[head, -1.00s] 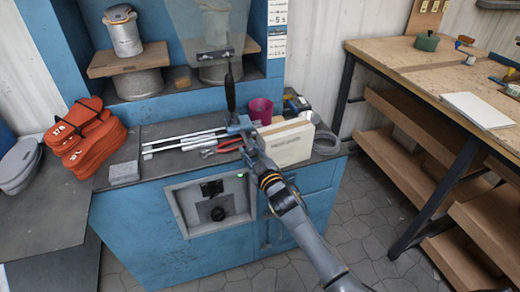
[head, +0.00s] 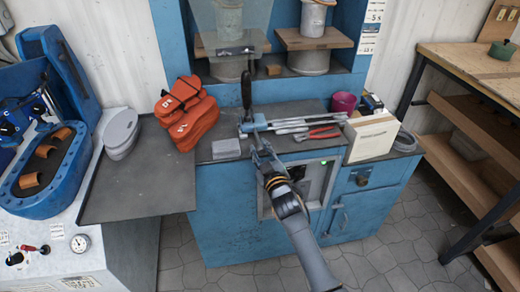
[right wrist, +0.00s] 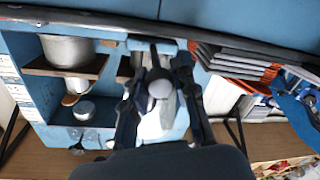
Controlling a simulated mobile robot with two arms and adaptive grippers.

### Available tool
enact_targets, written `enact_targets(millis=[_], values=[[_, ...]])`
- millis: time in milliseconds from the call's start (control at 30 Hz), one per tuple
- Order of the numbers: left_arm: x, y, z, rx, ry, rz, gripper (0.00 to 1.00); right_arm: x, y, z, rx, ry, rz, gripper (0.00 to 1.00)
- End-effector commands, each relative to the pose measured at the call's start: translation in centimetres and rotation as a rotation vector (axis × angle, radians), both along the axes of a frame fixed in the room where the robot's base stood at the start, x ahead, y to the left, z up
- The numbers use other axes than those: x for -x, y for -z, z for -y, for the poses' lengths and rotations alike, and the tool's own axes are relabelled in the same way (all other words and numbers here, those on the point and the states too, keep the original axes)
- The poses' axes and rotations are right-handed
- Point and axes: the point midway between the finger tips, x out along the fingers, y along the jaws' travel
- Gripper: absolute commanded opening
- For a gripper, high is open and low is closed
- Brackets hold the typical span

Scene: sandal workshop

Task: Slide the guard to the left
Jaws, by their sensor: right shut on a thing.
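The guard (head: 208,20) is a clear, greyish sheet at the top of the head view. It stands in front of the left bay of the blue machine. A dark upright handle (head: 247,90) hangs from its lower edge. My right gripper (head: 250,124) is at the lower end of this handle and shut on it. My left gripper is not in view.
On the dark worktop lie orange sandals (head: 190,120), a grey block (head: 226,149), metal rods, red pliers (head: 316,134), a cardboard box (head: 371,138) and a magenta cup (head: 344,102).

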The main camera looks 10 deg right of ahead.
Motion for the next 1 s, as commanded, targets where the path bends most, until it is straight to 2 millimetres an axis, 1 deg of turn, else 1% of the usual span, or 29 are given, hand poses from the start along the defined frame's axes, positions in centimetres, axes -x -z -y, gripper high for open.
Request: enact_targets(millis=[33, 233, 467, 500, 567, 600, 633, 900, 1000], values=[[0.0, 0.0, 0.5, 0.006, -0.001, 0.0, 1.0, 0.0, 0.1, 0.0, 0.003, 0.001, -0.001, 0.0], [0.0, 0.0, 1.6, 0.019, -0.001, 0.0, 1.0, 0.0, 0.1, -0.1, 0.001, -0.001, -0.002, 0.0], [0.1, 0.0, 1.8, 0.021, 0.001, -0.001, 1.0, 0.1, 0.1, -0.2, -0.002, -0.004, -0.002, 0.0], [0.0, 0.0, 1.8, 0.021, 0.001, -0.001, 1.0, 0.1, 0.1, -0.2, -0.002, -0.004, -0.001, 0.29], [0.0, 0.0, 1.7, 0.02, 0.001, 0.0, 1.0, 0.1, 0.1, -0.2, -0.002, -0.004, -0.001, 0.41], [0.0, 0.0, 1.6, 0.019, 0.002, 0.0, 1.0, 0.1, 0.1, -0.2, -0.002, -0.003, -0.001, 0.49], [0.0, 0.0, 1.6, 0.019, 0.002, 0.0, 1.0, 0.1, 0.1, -0.2, -0.002, -0.003, -0.001, 0.51], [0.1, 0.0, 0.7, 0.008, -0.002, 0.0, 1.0, 0.0, 0.0, 0.0, 0.0, 0.0, 0.0, 0.51], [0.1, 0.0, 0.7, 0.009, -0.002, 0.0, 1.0, 0.5, 0.1, 0.1, 0.0, 0.0, 0.0, 0.51]])
